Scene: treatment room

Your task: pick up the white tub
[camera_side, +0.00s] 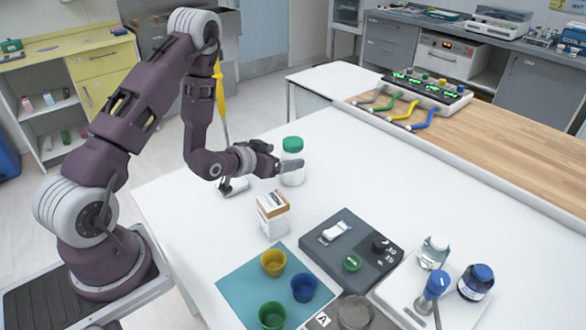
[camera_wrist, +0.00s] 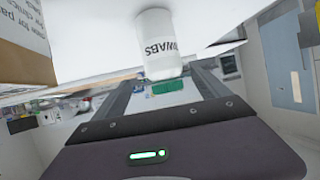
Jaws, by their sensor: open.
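The white tub (camera_side: 292,179) has a green lid and stands upright on the white table in the side view. In the wrist view the picture is upside down, and the tub (camera_wrist: 157,45) shows black lettering that reads like "SWABS", with its green lid (camera_wrist: 167,87) lower down. My gripper (camera_side: 290,167) is beside the tub, a finger crossing in front of its body in the side view. In the wrist view my open gripper (camera_wrist: 162,84) has its fingers to either side of the lid. I cannot tell whether they touch the tub.
A white and brown box (camera_side: 273,216) stands close by, nearer the camera. A teal mat (camera_side: 238,287) holds yellow, blue and green cups. A dark grey tray (camera_side: 315,252) holds small items. Bottles stand at the right. The table behind the tub is clear.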

